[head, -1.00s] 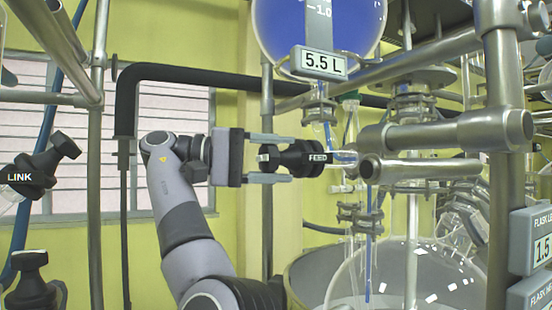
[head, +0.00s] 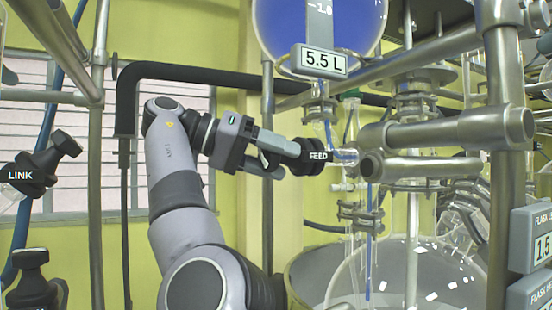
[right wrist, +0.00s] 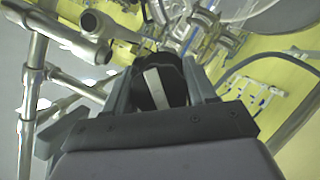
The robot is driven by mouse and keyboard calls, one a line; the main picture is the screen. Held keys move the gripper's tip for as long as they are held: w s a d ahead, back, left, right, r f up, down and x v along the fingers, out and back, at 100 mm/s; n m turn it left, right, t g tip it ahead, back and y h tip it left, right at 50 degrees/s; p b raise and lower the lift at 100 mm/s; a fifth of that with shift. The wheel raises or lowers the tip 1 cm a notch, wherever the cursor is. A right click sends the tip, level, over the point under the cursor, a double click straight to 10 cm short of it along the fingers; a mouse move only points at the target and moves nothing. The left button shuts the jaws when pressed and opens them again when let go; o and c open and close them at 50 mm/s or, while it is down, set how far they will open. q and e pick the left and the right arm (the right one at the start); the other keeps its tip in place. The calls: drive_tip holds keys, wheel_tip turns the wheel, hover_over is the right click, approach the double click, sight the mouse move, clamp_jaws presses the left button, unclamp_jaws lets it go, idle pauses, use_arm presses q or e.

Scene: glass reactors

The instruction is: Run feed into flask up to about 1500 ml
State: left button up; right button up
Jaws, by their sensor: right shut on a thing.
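My right gripper (head: 284,156) is shut on the black FEED knob (head: 318,157), its fingers rolled around the knob. In the right wrist view the black knob (right wrist: 165,82), with a pale bar, sits between the fingers. The round feed vessel (head: 318,22) holds blue liquid, and its display (head: 319,61) reads 5.5 L. Blue shows in the glass by the valve (head: 345,155) and in the thin tube below. The clear round flask (head: 405,278) is at the bottom, cut off by the frame. A flask display (head: 536,240) at the right edge shows 1.5, partly cut off. My left gripper is out of view.
A black LINK knob (head: 45,165) and another black knob (head: 30,280) are at the left. Metal posts and pipes (head: 450,130) crowd the right side around the glassware. A dark pipe (head: 200,76) runs behind my right arm.

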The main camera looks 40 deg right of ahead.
sight(263, 153)
drive_tip(key=m+t, duration=0.2)
drive_tip(key=m, duration=0.2)
drive_tip(key=shift+t, duration=0.4)
drive_tip(key=m+t, duration=0.1)
drive_tip(key=m, duration=0.1)
drive_tip(key=m+t+h, duration=0.1)
drive_tip(key=m, duration=0.1)
drive_tip(key=shift+w+d+r+t, duration=0.1)
drive_tip(key=shift+w+t, duration=0.05)
drive_tip(key=shift+t, duration=0.15)
drive_tip(key=shift+h, duration=0.3)
drive_tip(key=o, duration=1)
drive_tip(key=shift+v, duration=3.55)
